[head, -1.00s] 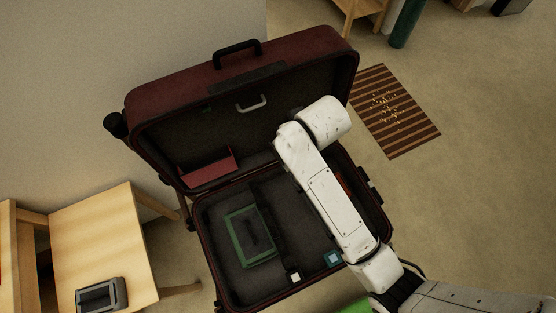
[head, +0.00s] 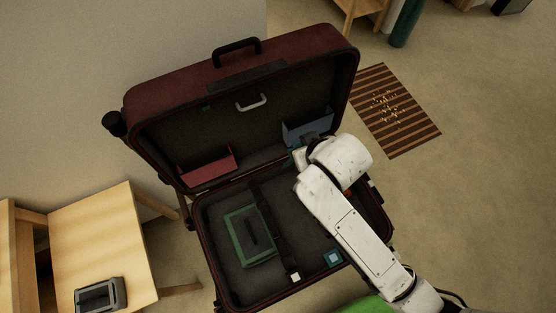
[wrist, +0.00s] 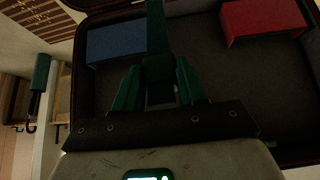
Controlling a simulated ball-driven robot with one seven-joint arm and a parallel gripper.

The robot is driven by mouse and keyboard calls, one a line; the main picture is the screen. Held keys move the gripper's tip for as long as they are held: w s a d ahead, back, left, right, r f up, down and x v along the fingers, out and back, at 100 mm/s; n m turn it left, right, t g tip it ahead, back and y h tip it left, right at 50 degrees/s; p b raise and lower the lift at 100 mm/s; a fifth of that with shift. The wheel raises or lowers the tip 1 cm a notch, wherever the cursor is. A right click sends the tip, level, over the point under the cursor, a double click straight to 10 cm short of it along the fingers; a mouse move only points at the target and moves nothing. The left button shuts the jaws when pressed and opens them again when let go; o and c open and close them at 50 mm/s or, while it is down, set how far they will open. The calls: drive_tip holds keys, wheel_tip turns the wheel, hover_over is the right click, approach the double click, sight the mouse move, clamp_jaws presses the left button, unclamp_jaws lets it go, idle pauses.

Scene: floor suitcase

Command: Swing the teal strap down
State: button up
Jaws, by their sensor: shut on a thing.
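In the wrist view, the teal strap (wrist: 157,35) runs down from the top edge of the picture into my gripper (wrist: 158,88). The dark green fingers are shut on it, one on each side. In the head view, my arm hides most of the gripper and strap, near the hinge side of the open dark red suitcase (head: 330,60). A small teal square with a pale centre (head: 333,259) sits at the front of the suitcase base, right of middle. A dark strap with a white end (head: 295,277) lies along the base.
The raised lid holds a red pocket (head: 208,165) and a blue pocket (head: 308,127). A green-framed panel (head: 235,238) lies in the base's left part. A wooden table (head: 85,235) with a grey device stands left. A striped mat (head: 397,110) lies right on open floor.

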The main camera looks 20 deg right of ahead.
drive_tip(key=shift+t, duration=0.4)
drive_tip(key=s, duration=0.1)
drive_tip(key=s+f+b, duration=0.1)
drive_tip(key=s, duration=0.1)
drive_tip(key=s+f+b, duration=0.1)
drive_tip(key=s, duration=0.1)
drive_tip(key=shift+s+f, duration=0.1)
drive_tip(key=shift+f, duration=0.1)
drive_tip(key=o, duration=0.8)
drive_tip(key=shift+r, duration=0.1)
drive_tip(key=shift+o, duration=0.2)
drive_tip(key=shift+r, duration=0.1)
drive_tip(key=p+v, duration=0.6)
drive_tip(key=v, duration=0.1)
